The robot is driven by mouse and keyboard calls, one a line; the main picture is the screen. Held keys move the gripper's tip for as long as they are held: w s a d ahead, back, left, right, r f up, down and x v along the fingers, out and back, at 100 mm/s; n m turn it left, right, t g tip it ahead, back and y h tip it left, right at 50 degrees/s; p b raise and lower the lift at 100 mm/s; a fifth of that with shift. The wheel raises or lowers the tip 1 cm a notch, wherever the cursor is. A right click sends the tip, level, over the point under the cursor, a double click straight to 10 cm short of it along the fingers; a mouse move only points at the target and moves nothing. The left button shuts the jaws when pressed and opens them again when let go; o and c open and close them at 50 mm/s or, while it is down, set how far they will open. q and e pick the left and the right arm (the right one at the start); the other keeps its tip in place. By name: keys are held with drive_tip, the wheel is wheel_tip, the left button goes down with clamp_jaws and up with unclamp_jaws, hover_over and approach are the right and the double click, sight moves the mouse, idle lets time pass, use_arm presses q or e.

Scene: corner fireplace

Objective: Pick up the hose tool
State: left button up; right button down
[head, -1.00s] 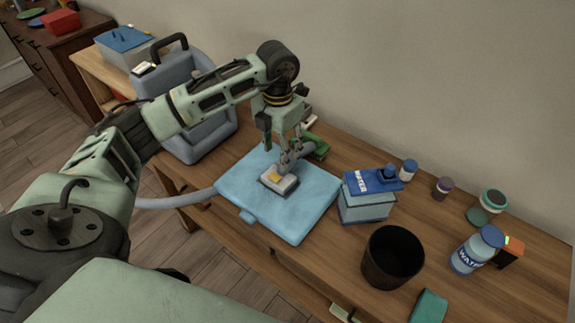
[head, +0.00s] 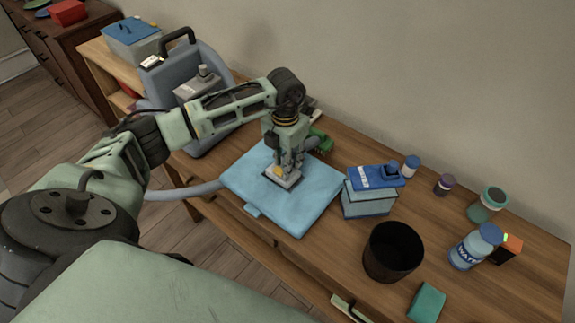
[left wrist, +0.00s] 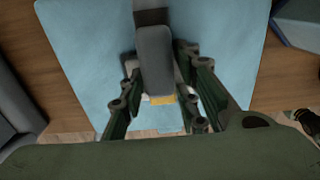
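The hose tool (head: 283,179) is a grey head with a yellow patch, lying on a light blue folded cloth or pad (head: 315,195) on the wooden bench. My left gripper (head: 288,165) points down right over it. In the left wrist view the tool's dark grey neck (left wrist: 155,60) runs between the fingers of my left gripper (left wrist: 160,80), with the yellow patch just below. The fingers stand apart on both sides of the tool, and I see no clear grip on it. The gripper partly hides the tool in the head view. My right gripper is not in view.
A grey-blue machine (head: 195,90) with a black handle stands at the left; a pale hose (head: 185,192) runs beside the bench. Right of the pad are a blue-lidded box (head: 368,198), a black bin (head: 393,252), and a water bottle (head: 475,247). A green object (head: 320,140) lies behind.

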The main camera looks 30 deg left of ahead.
use_arm(q)
drive_tip(key=c, duration=0.4)
drive_tip(key=shift+c, duration=0.8)
clamp_jaws()
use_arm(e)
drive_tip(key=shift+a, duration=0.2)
